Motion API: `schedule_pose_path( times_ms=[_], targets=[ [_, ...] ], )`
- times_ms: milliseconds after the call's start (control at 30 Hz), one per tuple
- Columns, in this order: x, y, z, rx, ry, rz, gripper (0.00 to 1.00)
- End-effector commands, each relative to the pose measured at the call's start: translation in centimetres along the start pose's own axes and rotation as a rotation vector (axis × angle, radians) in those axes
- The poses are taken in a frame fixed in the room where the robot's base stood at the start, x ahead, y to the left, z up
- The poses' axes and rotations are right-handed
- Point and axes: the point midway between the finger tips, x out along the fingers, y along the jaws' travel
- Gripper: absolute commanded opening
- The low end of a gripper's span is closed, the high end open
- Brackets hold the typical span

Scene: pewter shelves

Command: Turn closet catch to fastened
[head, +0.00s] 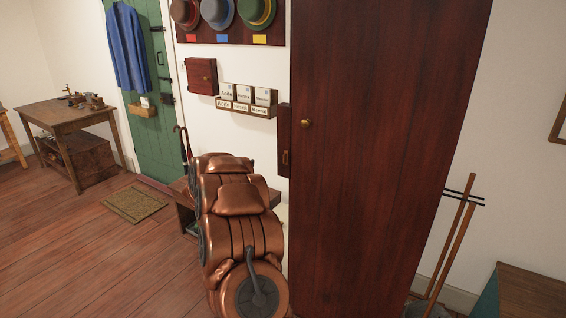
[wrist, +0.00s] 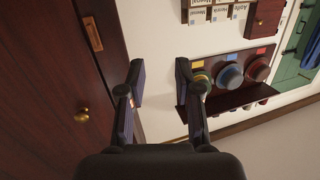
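The closet (head: 385,130) is a tall dark red-brown cabinet with a round brass knob (head: 306,123) near its left edge. A narrow wooden strip (head: 284,125) at that edge carries a small brass-coloured fitting (head: 285,158), which looks like the catch; its setting is too small to tell. In the wrist view the closet fills the left side, with the knob (wrist: 82,117) and the fitting (wrist: 93,34) left of my gripper. My gripper (wrist: 160,78) is open and empty, apart from both. In the head view my copper arm hides it.
A hat rack (wrist: 235,78) and letter holder (head: 247,105) hang on the wall beside a small red-brown wall box (head: 201,76). A low bench (head: 181,198) stands behind my arm. Long-handled tools (head: 455,230) lean right of the closet. The floor at left is open.

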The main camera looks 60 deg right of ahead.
Motion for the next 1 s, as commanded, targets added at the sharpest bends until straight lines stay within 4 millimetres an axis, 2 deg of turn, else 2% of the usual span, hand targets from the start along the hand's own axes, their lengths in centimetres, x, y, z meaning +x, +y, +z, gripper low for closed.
schedule_pose_path(
  times_ms=[33, 100, 200, 300, 467, 800, 1000],
  targets=[
    [1.2, 2.3, 0.7, -0.012, 0.026, 0.067, 0.33],
    [2.3, 4.8, 0.9, -0.025, 0.060, 0.144, 0.33],
    [3.2, 7.3, 1.1, -0.041, 0.092, 0.219, 0.33],
    [3.5, 8.7, 1.0, -0.050, 0.112, 0.261, 0.33],
    [4.4, 9.4, 0.8, -0.052, 0.118, 0.274, 0.33],
    [8.5, 10.4, 0.3, -0.053, 0.116, 0.271, 0.33],
    [10.2, 10.8, 0.2, -0.052, 0.114, 0.269, 0.33]
  ],
)
